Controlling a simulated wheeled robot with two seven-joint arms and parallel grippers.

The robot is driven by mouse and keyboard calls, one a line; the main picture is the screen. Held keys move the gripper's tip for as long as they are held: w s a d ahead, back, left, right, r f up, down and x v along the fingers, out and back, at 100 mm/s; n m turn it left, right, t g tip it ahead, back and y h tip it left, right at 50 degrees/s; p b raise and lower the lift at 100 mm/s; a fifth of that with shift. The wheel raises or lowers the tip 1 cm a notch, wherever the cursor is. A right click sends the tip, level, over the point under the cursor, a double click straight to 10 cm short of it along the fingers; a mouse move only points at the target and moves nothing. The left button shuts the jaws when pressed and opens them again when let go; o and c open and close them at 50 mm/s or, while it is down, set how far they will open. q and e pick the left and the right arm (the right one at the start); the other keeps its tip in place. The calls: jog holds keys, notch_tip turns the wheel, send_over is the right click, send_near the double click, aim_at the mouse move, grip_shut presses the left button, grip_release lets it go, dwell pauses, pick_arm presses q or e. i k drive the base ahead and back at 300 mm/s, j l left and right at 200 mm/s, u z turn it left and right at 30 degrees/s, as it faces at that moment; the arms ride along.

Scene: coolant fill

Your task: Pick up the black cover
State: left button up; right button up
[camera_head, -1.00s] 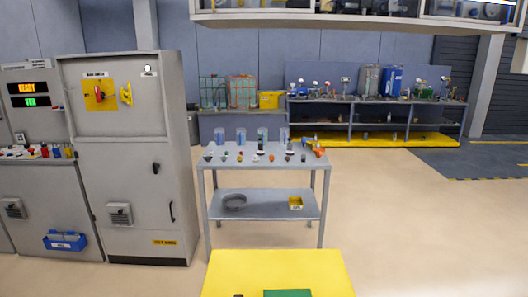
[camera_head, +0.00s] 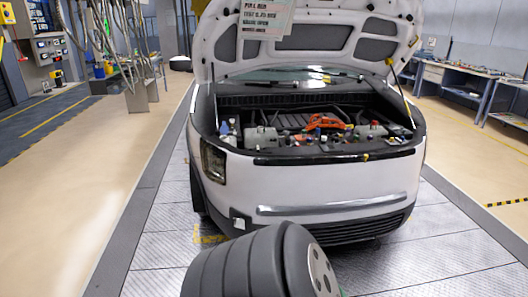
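A white car (camera_head: 315,188) stands with its hood (camera_head: 345,35) raised. A black strip (camera_head: 335,157) runs along the front edge of the bay. Neither of my grippers is in view.
Workbenches (camera_head: 450,78) stand at right. Hanging cables (camera_head: 125,45) and machines are at left. The left floor (camera_head: 80,190) is clear.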

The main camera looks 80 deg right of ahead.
aim_at(258, 150)
jog(key=z, duration=2.7)
jog(key=i+l, duration=0.4)
jog(key=i+l+u, duration=0.1)
jog(key=i+l, duration=0.25)
jog(key=i, duration=0.25)
